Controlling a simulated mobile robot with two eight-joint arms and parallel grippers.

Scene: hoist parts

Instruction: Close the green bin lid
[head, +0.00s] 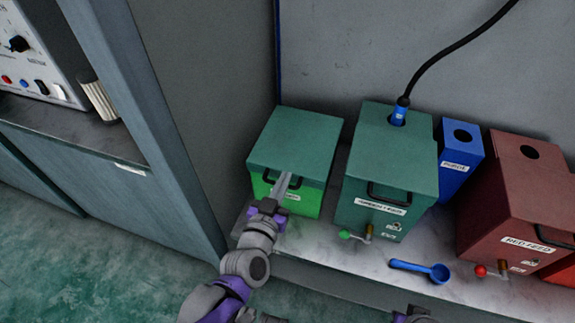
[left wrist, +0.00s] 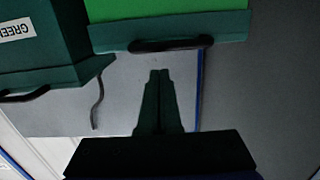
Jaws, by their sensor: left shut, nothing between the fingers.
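The green bin (head: 306,202) has a bright green body and stands at the left end of the shelf. Its dark green lid (head: 295,140) lies over the top and looks down on the body, with no gap that I can see. The lid has a black handle at its front edge, partly behind my fingers; the handle (left wrist: 170,45) also shows in the left wrist view, with the lid (left wrist: 120,35). My left gripper (head: 284,180) is shut and empty, in front of the lid's front edge by the handle. I cannot tell whether it touches.
A dark green feeder (head: 390,150) with a cable plugged into its top stands right of the bin. A blue box (head: 458,160), a red feeder (head: 520,200) and a blue scoop (head: 420,268) are further right. A cabinet (head: 150,110) stands close on the left.

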